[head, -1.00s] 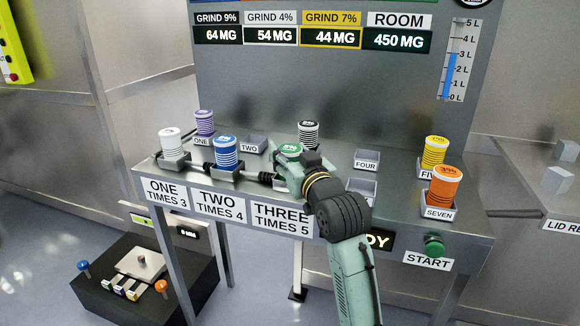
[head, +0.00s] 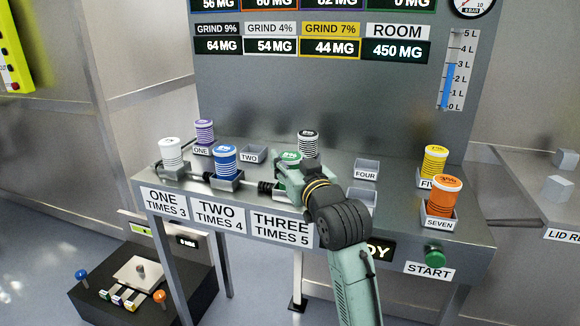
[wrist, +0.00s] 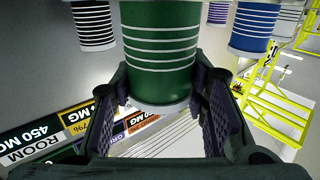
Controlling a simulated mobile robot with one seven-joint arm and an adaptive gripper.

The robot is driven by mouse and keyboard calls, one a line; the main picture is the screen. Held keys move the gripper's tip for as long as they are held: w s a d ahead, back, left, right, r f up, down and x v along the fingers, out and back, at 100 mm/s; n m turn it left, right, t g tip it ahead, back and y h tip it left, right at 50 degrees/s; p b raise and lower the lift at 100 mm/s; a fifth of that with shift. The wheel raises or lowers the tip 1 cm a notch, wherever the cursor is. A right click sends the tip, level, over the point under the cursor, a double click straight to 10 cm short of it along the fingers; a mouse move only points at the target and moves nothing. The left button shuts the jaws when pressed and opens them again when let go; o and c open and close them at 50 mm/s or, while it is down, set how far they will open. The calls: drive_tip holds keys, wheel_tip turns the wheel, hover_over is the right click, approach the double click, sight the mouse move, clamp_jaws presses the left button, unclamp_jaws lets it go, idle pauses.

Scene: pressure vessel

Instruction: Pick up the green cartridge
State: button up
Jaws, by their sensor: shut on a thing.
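The green cartridge (head: 290,158) stands upright at the THREE TIMES 5 position of the steel bench, partly hidden by my gripper (head: 289,172). In the wrist view the green cartridge (wrist: 160,45), with white bands, sits between the two dark fingers. My gripper (wrist: 165,95) is shut on it, one finger on each side. The head view does not show clearly whether the cartridge rests in its holder or is slightly raised.
Nearby stand the blue cartridge (head: 225,160), white cartridge (head: 171,153), purple cartridge (head: 204,131) and black-banded cartridge (head: 308,144). Yellow (head: 434,160) and orange (head: 443,195) ones are at right. The holders TWO (head: 253,154) and FOUR (head: 366,170) are empty.

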drive_tip(key=shift+r, duration=0.55)
wheel_tip(320, 180, up, 2)
drive_tip(key=shift+r+b, duration=0.15)
drive_tip(key=shift+b, duration=0.15)
drive_tip(key=s+a+b, duration=0.2)
drive_tip(key=s+b, duration=0.1)
drive_tip(key=s, duration=0.4)
drive_tip(key=s+a+r+b, duration=0.1)
drive_tip(key=s+b, duration=0.2)
drive_tip(key=s, duration=0.5)
drive_tip(key=shift+s+a, duration=0.3)
drive_tip(key=shift+a, duration=0.05)
